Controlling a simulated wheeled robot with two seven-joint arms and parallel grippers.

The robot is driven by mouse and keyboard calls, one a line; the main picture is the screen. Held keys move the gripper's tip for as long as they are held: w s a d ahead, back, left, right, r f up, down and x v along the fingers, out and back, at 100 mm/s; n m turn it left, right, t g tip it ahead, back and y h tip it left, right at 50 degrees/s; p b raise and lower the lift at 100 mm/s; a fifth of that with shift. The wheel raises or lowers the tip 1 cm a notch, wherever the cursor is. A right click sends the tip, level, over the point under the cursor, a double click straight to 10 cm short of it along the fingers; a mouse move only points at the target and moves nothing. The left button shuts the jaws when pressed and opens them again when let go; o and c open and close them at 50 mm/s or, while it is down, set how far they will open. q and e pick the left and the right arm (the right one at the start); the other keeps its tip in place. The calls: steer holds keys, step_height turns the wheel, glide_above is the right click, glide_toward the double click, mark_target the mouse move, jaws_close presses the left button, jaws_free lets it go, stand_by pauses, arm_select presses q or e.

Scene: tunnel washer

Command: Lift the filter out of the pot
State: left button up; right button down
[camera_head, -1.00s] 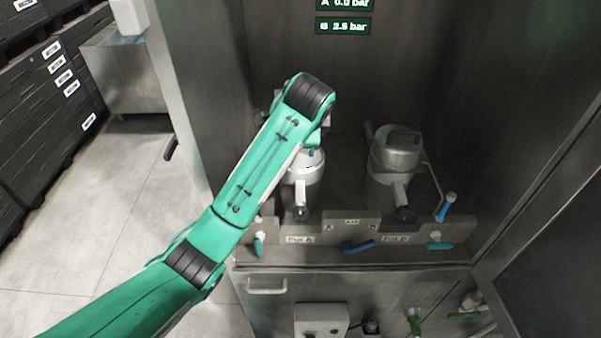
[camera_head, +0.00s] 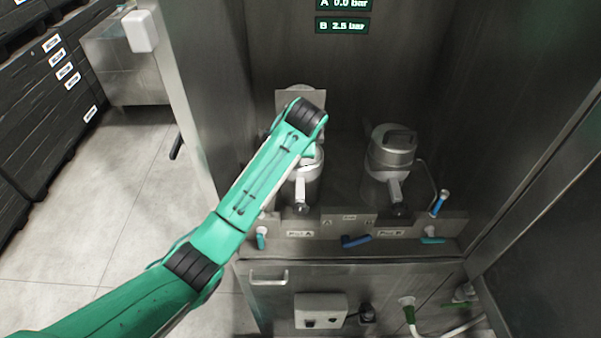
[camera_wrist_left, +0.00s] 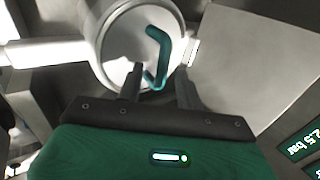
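Pot A (camera_head: 301,188) stands on the left of the bench, partly hidden under my left arm. In the left wrist view its round opening (camera_wrist_left: 112,62) shows, with a bent teal handle (camera_wrist_left: 163,45) over a pale round top inside it; I take this to be the filter. My left gripper (camera_wrist_left: 159,72) is open, its two dark fingers apart. The lower end of the handle appears between them in the picture; I see no grip, and the depth is unclear. In the head view the left fingers are hidden behind the wrist. My right gripper is not in view.
Pot B (camera_head: 391,158) stands to the right with its metal lid on. A low labelled ledge (camera_head: 350,228) with blue and teal valve handles runs in front. The display (camera_head: 343,14) reads A 0.0 bar, B 2.5 bar. Cabinet walls close in both sides.

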arm_select(q)
jaws_close()
steer(key=shift+r, duration=0.1)
stand_by(1.2)
